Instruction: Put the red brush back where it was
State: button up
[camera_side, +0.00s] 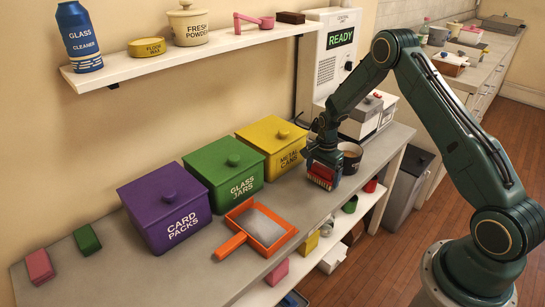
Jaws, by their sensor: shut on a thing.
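The red brush (322,174) is in my gripper (323,163), near the right part of the grey counter. My gripper points down and is shut on the brush. Red shows below and in front of the dark jaws, with a bluish edge above it. I cannot tell whether the brush touches the counter. An orange dustpan (261,228) with a grey pan lies on the counter to the lower left of my gripper, its handle pointing left.
Purple (165,208), green (224,172) and yellow (272,147) lidded boxes line the wall. A dark cup (350,158) stands close right of my gripper, before a machine reading READY (340,38). Pink (39,266) and green (87,240) blocks lie far left. A shelf (190,50) hangs above.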

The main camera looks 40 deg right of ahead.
jog(key=shift+f, duration=0.4)
dwell(0.3)
jog(key=o, duration=0.9)
jog(key=shift+o, duration=0.2)
jog(key=shift+r, duration=0.1)
jog(key=shift+r, duration=3.9)
